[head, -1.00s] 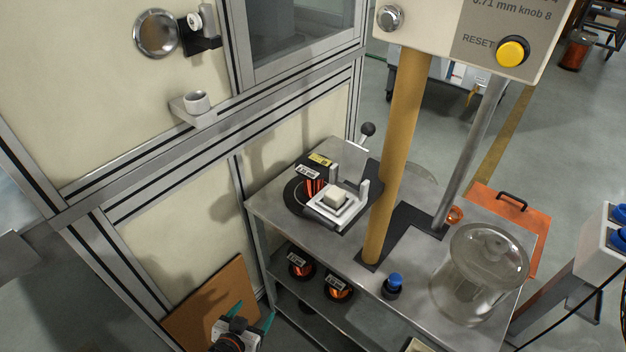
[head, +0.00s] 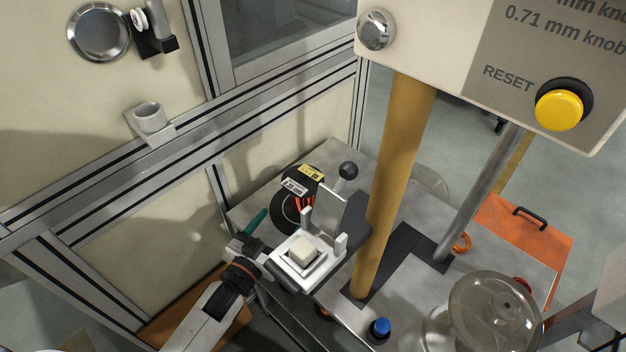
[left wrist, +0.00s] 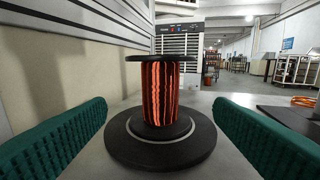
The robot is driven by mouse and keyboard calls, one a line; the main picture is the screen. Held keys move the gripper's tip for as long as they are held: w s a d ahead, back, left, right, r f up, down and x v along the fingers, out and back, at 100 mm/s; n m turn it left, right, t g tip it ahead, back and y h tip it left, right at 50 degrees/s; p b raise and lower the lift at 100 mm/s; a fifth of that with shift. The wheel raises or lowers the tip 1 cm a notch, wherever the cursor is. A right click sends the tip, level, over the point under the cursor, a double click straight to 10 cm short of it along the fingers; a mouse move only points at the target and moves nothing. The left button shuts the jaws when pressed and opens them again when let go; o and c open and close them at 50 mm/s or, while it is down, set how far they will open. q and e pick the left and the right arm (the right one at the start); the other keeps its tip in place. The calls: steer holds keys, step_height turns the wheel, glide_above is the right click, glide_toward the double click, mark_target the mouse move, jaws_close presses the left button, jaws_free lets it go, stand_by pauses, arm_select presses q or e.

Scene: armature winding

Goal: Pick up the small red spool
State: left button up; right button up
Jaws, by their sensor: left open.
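A spool with black flanges and orange-red winding (head: 303,203) stands upright on the metal table, partly hidden behind a white fixture. It stands centred in the left wrist view (left wrist: 162,92), on a wide black base disc. My left gripper (head: 268,222) is at the table's left edge, close to the spool. One teal finger shows in the head view; the other is hidden by the fixture. In the left wrist view the open teal fingers (left wrist: 160,112) lie either side of the spool, with gaps on both sides. My right gripper is not in view.
A cream cabinet wall (head: 100,185) is close on the left.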

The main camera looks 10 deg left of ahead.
mark_target(297, 199)
arm_select(q)
steer(key=x, duration=0.6)
steer(key=shift+r, duration=0.15)
steer(key=shift+w+d+p, duration=0.25)
steer(key=shift+w+p, duration=0.05)
steer(key=shift+w, duration=0.35)
steer(key=x, duration=0.4)
steer(key=shift+w+d, duration=0.15)
steer(key=shift+w, duration=0.05)
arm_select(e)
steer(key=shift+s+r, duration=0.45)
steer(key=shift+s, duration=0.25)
arm_select(q)
steer(key=c, duration=1.5)
steer(key=shift+c, duration=0.3)
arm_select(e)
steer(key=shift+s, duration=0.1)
